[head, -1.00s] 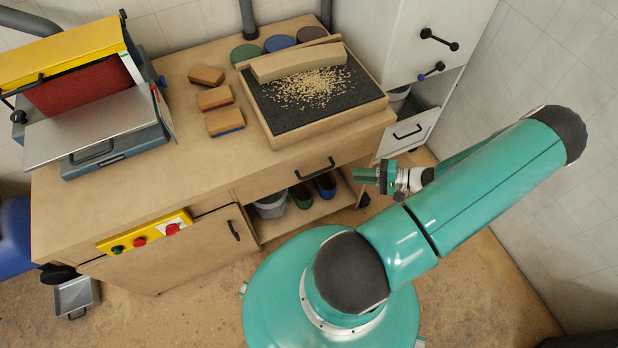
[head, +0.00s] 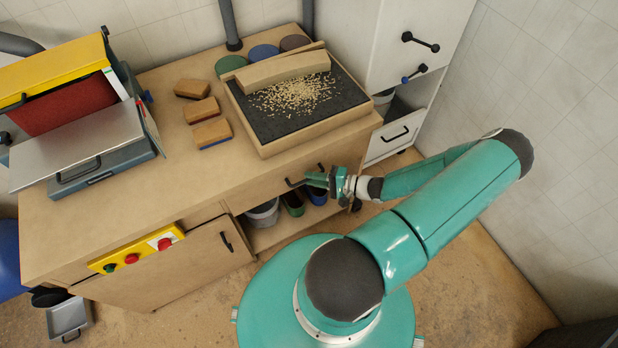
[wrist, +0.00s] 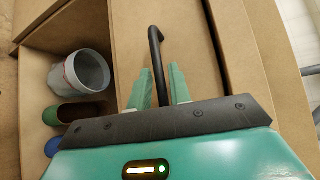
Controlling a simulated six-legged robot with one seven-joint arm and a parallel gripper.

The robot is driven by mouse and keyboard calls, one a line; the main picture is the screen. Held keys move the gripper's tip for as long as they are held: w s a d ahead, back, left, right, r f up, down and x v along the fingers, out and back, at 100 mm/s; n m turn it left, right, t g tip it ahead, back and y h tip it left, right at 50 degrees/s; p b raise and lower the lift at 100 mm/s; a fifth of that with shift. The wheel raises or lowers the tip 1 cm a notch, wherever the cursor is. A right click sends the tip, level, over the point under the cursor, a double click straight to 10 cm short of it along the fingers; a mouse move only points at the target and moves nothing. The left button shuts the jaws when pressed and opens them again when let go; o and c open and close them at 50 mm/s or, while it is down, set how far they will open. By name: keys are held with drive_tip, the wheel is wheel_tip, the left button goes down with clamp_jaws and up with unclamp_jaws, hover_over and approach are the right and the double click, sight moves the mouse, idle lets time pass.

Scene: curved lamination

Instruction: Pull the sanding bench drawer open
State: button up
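The sanding bench (head: 150,215) is a wooden bench with a drawer under its top at the right. The drawer front (wrist: 190,50) is flush with the bench in the wrist view. Its black bar handle (wrist: 155,50) shows there, and in the head view the handle (head: 293,183) is partly hidden by my gripper. My gripper (head: 312,180) is at the handle. In the wrist view the green fingers of my gripper (wrist: 160,85) are apart, with the lower part of the handle between them. No contact with the handle is clear.
On the bench are a sanding tray (head: 300,145) with wood shavings, a curved wooden piece (head: 283,72), several sanding blocks (head: 200,110) and a yellow sander (head: 50,65). A grey bucket (wrist: 82,75) stands in the open shelf below. A white cabinet (head: 400,60) is at the right.

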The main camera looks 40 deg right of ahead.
drive_tip(key=shift+x, duration=0.75)
clamp_jaws()
